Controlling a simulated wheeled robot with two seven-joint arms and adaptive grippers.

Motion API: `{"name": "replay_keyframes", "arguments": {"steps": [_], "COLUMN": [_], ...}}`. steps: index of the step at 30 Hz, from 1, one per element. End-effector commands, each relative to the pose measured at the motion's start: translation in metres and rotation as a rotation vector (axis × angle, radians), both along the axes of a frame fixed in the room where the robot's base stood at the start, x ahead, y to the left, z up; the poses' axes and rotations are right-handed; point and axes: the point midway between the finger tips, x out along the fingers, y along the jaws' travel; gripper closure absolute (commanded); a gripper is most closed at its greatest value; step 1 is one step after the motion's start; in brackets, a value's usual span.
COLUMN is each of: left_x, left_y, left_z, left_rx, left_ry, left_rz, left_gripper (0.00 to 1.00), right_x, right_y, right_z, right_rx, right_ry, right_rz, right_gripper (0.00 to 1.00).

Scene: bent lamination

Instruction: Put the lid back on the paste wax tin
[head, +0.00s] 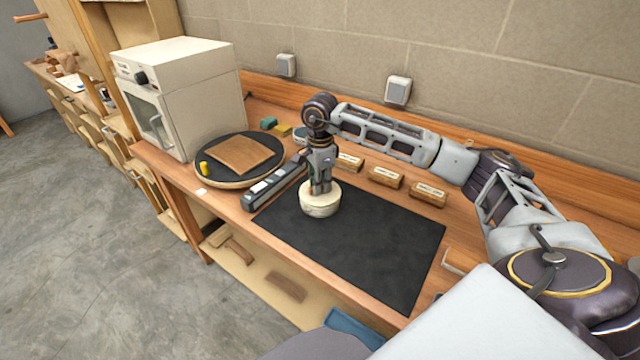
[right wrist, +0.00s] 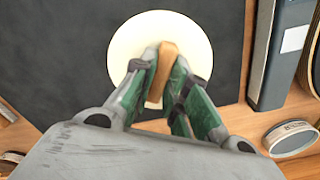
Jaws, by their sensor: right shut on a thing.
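A round cream piece (head: 320,202) is over the black mat in the head view, below my right gripper (head: 321,190). In the right wrist view its pale round top (right wrist: 190,32) looks like the lid, with a brown bar-shaped grip (right wrist: 167,62) on it. My right gripper (right wrist: 165,75) is shut on this brown grip, its fingers pointing down. The lid hides what is under it, so I cannot tell tin from lid there, or whether the lid rests fully seated. My left gripper is not in view.
The black mat (head: 385,250) is mostly bare. Beside it lie a long grey level-like tool (head: 270,188) and several labelled brown blocks (head: 385,177). A round black-topped stand (head: 215,175) bears a wooden board. A round labelled container (right wrist: 290,138) is at the wrist view's lower right.

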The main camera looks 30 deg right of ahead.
Motion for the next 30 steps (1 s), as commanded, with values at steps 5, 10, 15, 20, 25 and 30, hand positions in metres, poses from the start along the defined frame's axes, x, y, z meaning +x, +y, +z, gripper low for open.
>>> {"name": "replay_keyframes", "arguments": {"steps": [5, 10, 15, 20, 25, 30], "left_x": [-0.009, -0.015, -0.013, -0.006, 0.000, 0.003], "left_y": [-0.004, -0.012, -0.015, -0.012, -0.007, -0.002], "left_z": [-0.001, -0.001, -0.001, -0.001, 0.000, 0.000], "left_rx": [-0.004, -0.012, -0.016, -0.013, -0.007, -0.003], "left_ry": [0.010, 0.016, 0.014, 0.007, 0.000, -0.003], "left_rz": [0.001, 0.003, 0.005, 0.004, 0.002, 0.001], "left_gripper": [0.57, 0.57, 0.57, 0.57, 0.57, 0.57], "right_x": [0.000, 0.000, 0.000, 0.000, 0.000, 0.000], "right_y": [0.000, 0.000, 0.000, 0.000, 0.000, 0.000], "right_z": [0.000, 0.000, 0.000, 0.000, 0.000, 0.000], "right_rx": [0.000, 0.000, 0.000, 0.000, 0.000, 0.000], "right_ry": [0.000, 0.000, 0.000, 0.000, 0.000, 0.000], "right_rz": [0.000, 0.000, 0.000, 0.000, 0.000, 0.000], "right_gripper": [1.00, 0.82, 0.60, 0.59, 0.47, 0.38]}}
